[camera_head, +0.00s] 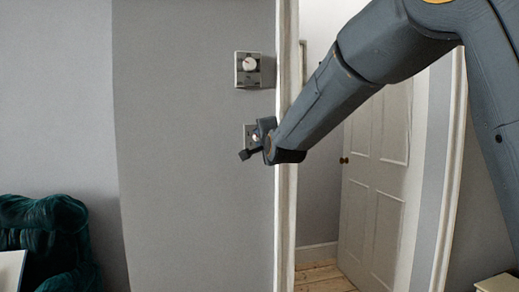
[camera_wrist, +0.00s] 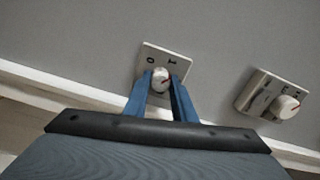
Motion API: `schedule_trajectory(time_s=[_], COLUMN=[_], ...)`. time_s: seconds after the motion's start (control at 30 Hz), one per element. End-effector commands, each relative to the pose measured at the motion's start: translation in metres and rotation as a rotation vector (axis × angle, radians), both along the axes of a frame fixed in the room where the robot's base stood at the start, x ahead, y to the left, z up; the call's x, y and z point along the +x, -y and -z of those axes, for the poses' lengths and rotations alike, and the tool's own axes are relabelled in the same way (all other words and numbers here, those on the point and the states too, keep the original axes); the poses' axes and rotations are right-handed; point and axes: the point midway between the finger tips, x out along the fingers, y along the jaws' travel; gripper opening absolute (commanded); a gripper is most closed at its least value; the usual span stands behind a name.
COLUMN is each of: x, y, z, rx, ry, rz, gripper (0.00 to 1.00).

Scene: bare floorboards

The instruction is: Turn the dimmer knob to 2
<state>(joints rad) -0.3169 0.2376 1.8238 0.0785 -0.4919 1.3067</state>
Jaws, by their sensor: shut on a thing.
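My gripper (camera_wrist: 161,92) has its two blue fingers on either side of a small white knob (camera_wrist: 160,76) and is shut on it. The knob sits on a pale wall plate (camera_wrist: 176,58) with two dark marks, which look like 0 and 1. I cannot read which plate is the dimmer.
A second wall plate (camera_head: 248,70) with a round white knob and red pointer is above; it also shows at right in the wrist view (camera_wrist: 250,95). A white door frame (camera_head: 286,200) stands close right. A green armchair (camera_head: 55,235) is at lower left.

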Motion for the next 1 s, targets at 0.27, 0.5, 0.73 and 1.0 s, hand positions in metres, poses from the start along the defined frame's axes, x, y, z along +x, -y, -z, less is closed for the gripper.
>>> schedule_trajectory(time_s=[0.27,0.5,0.73,1.0], x=[0.0012,0.001,0.0009,0.0006], y=[-0.0003,-0.0003,-0.0003,-0.0002], z=[0.0052,0.0055,0.0053,0.0037], rx=[0.25,0.465,0.636,0.761], ry=[-0.07,-0.132,-0.182,-0.219], rz=[-0.001,-0.001,-0.001,-0.001], gripper=[0.01,0.01,0.01,0.01])
